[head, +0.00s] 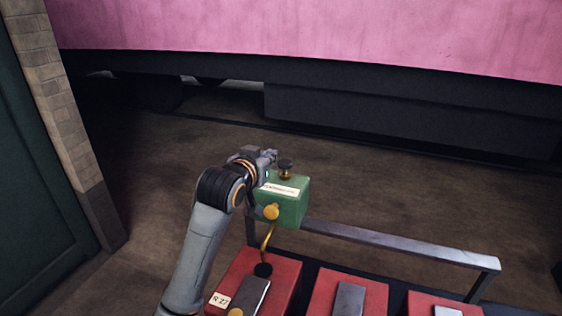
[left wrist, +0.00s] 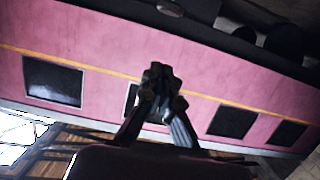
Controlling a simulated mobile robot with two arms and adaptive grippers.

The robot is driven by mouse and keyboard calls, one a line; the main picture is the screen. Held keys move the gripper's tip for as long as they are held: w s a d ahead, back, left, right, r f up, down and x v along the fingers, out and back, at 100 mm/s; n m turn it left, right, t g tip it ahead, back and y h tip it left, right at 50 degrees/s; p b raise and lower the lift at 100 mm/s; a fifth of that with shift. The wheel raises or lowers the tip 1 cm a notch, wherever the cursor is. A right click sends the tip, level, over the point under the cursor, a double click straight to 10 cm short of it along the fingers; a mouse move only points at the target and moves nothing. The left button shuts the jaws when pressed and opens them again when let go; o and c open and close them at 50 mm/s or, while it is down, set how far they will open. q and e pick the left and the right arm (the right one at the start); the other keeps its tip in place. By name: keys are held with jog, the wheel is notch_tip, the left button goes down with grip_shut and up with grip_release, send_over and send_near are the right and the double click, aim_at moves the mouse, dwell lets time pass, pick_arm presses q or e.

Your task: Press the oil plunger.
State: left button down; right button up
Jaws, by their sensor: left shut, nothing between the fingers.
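The oil plunger (head: 286,164) is a dark round knob on a short stem on top of a green box (head: 292,206) with a pale label. The box has a brass knob on its front and a brass pipe curving down. My left gripper (head: 268,155) is just left of the plunger, close to the height of its knob. I cannot tell whether they touch. In the left wrist view, the fingers (left wrist: 157,78) are together with nothing between them, and the plunger does not show. The right gripper is in neither view.
Red blocks (head: 335,287) with grey metal plates stand in a row below the box, beside a metal rail (head: 400,245). A pink carriage side (head: 320,35) with a dark underframe spans the back. A brick pillar (head: 50,90) stands at left. Brown floor lies open between.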

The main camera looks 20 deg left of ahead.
pick_arm(q)
jog(key=p, duration=0.3)
send_over(285, 164)
jog(key=s, duration=0.1)
notch_tip(285, 164, down, 2)
notch_tip(285, 164, down, 4)
jog(key=shift+s+a+r+p, duration=0.15)
jog(key=shift+r+p, duration=0.05)
jog(key=shift+p, duration=0.4)
jog(key=shift+s+f, duration=0.1)
jog(key=shift+f, duration=0.25)
jog(key=shift+f, duration=0.15)
